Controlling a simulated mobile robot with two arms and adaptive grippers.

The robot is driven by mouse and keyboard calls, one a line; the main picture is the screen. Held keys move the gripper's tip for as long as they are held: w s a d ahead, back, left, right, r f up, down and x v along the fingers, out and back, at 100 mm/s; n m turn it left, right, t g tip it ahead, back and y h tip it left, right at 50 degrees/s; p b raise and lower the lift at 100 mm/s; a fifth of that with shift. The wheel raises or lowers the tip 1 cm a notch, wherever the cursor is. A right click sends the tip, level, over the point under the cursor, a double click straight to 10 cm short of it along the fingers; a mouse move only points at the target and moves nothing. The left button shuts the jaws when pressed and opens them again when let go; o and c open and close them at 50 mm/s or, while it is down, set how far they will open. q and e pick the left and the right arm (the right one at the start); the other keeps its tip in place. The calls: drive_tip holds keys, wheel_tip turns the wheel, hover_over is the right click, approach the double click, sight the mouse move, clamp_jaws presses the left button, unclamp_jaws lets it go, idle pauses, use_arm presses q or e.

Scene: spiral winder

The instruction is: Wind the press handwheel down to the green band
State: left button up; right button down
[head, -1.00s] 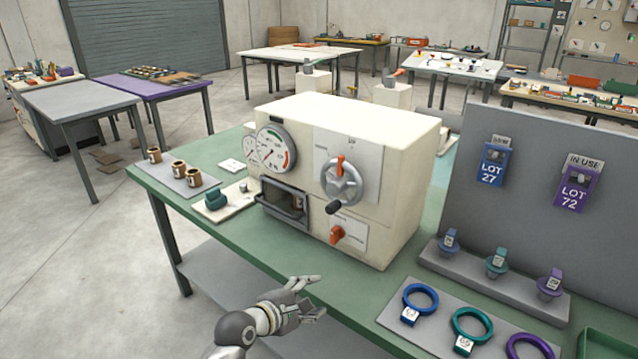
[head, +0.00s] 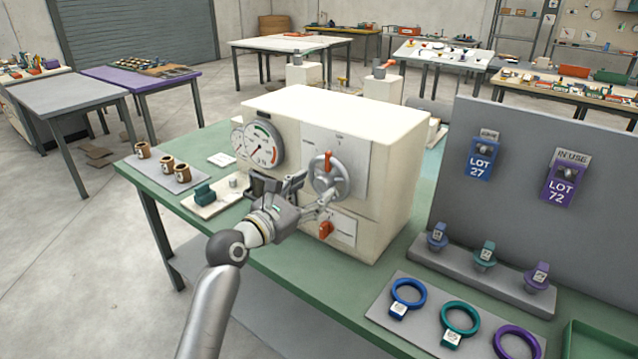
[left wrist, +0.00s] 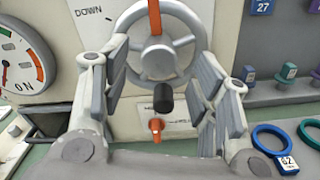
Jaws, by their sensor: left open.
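The press (head: 375,190) is a cream box on the green bench. Its grey handwheel (head: 331,163) has an orange marker at the top and also shows in the left wrist view (left wrist: 158,58). The black crank knob (left wrist: 163,98) is at the wheel's bottom. A round gauge (head: 264,146) with green and red bands is left of the wheel; I cannot read its needle surely. My left gripper (head: 312,192) is open before the wheel's lower part. In the left wrist view its fingers stand either side of the knob, apart from it. My right gripper is out of view.
An orange switch (head: 326,229) sits below the wheel. Brown cups (head: 167,163) stand on a mat at left. Coloured rings (head: 460,318) lie at front right, before a grey upright panel (head: 530,215) with lot tags. The bench's front edge beside my arm is clear.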

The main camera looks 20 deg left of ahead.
sight(320, 184)
use_arm(q)
drive_tip(key=shift+x, duration=1.7)
drive_tip(key=shift+c, duration=0.5)
drive_tip(key=c, duration=0.9)
drive_tip(key=shift+m+p, duration=0.3)
drive_tip(key=shift+p, duration=0.05)
